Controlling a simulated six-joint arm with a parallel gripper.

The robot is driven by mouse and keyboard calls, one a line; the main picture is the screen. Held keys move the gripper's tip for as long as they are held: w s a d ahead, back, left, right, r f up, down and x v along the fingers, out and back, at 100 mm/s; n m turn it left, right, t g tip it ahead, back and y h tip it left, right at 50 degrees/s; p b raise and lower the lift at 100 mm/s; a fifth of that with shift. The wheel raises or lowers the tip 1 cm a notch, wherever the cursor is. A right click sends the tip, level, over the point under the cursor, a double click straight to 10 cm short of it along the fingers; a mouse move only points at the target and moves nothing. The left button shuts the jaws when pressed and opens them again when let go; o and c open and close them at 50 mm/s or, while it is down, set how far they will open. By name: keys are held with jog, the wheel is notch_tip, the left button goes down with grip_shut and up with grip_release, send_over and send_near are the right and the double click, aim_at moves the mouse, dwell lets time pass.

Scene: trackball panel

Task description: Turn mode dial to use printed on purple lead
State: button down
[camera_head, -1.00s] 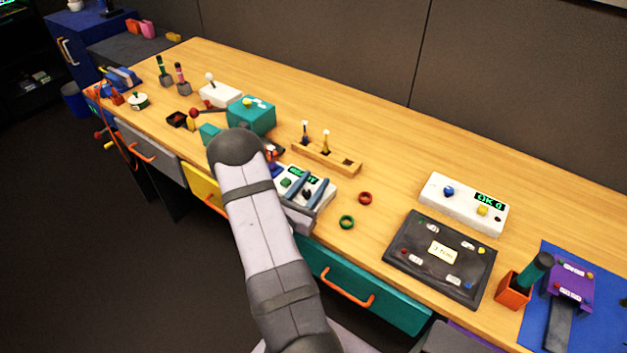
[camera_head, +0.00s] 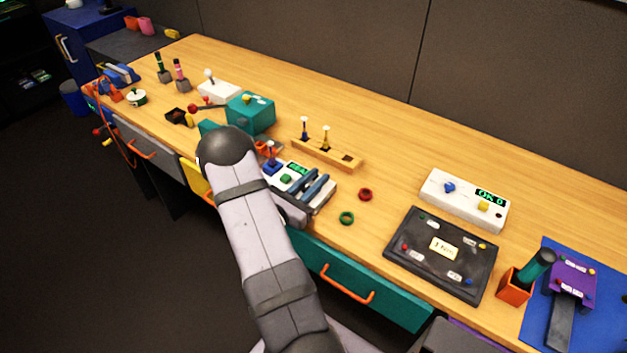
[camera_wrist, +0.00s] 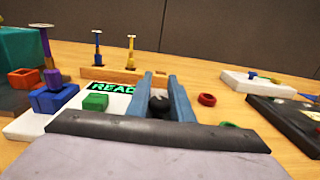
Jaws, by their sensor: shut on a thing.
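A white panel (camera_head: 272,184) stands near the table's front edge, with a lit green display, a green button (camera_wrist: 96,102) and a blue stick (camera_head: 271,160). My gripper (camera_head: 315,184) is over its right part. In the wrist view my blue fingers are shut on a round black knob (camera_wrist: 159,105). I cannot tell from any marking whether this knob is the mode dial. A purple piece with small tags (camera_head: 572,282) lies on a blue mat (camera_head: 535,322) at the far right; its print is too small to read.
A red ring (camera_head: 365,195) and a green ring (camera_head: 347,218) lie right of my gripper. A wooden rack (camera_head: 330,156) is behind it. Further right are a white box (camera_head: 459,207), a black board (camera_head: 429,270) and an orange cup (camera_head: 514,288). The back strip of table is mostly clear.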

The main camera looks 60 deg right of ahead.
aim_at(303, 190)
jog(key=shift+s+a+m+g+y+b, duration=0.15)
jog(key=shift+s+m+g+b, duration=0.15)
jog(key=shift+m+g, duration=0.6)
jog(key=shift+s+d+m+g+y+b, duration=0.15)
jog(key=shift+m+g+b, duration=0.3)
jog(key=shift+g, duration=0.85)
jog(key=shift+a, duration=0.1)
jog(key=c, duration=1.6)
grip_release()
jog(key=shift+a, duration=0.15)
jog(key=shift+b+v, duration=0.7)
jog(key=shift+v, duration=2.85)
